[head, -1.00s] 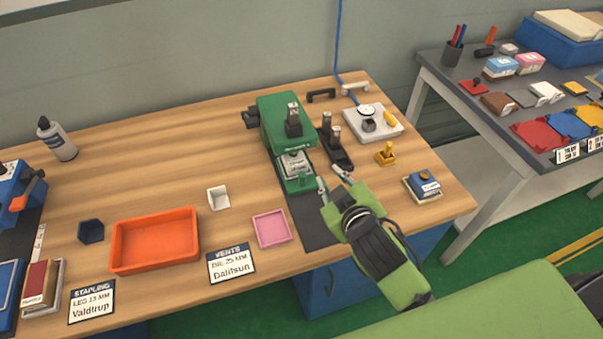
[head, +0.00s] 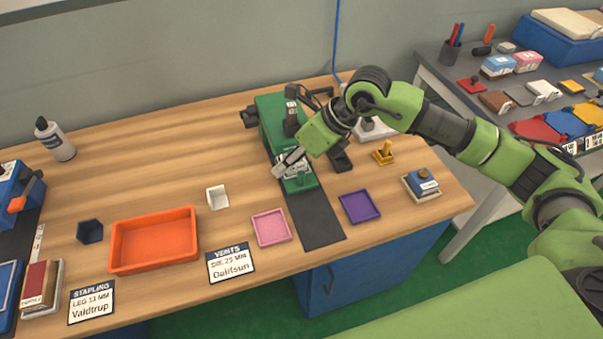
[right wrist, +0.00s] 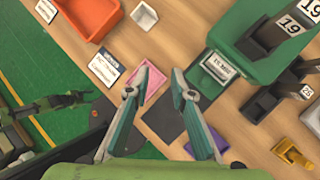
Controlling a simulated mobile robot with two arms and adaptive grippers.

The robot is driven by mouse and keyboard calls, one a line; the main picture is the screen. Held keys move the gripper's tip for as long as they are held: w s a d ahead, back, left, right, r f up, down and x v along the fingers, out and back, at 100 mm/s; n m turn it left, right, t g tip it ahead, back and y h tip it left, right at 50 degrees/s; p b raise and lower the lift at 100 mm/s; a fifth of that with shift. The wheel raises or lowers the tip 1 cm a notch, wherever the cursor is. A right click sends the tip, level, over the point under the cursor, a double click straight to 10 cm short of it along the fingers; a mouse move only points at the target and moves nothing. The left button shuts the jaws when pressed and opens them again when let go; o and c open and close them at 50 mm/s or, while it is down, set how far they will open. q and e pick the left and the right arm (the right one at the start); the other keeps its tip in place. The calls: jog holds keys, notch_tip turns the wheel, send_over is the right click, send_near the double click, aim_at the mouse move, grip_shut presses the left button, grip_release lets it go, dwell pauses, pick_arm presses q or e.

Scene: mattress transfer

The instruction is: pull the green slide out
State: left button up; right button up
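The green press (head: 272,112) stands at the back of a dark strip on the bench, and its green slide (head: 302,184) is at the front. In the right wrist view, the press (right wrist: 262,40) is at the upper right, and the slide with a small label plate (right wrist: 221,70) shows in its front. My right gripper (head: 284,164) is just over the slide, partly covering it. The right wrist view shows its two fingers (right wrist: 156,86) apart with nothing between them. Contact with the slide cannot be made out. A green and dark arm part, likely my left, shows at that view's left edge.
A pink tray (head: 271,228) and a purple tray (head: 360,206) flank the dark strip (head: 318,224). A dark tool (head: 341,158) and a yellow stamp (head: 384,152) stand right of the press. An orange bin (head: 154,240) and a white cup (head: 217,197) are left.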

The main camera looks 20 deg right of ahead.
aim_at(302, 174)
jog(key=w+d+h, duration=0.2)
jog(key=d+h, duration=0.1)
jog(key=d, duration=0.5)
jog(key=p+x, duration=0.1)
jog(key=x, duration=0.6)
jog(key=p+x, duration=0.2)
jog(key=x, duration=0.5)
jog(key=shift+d, duration=0.2)
grip_shut()
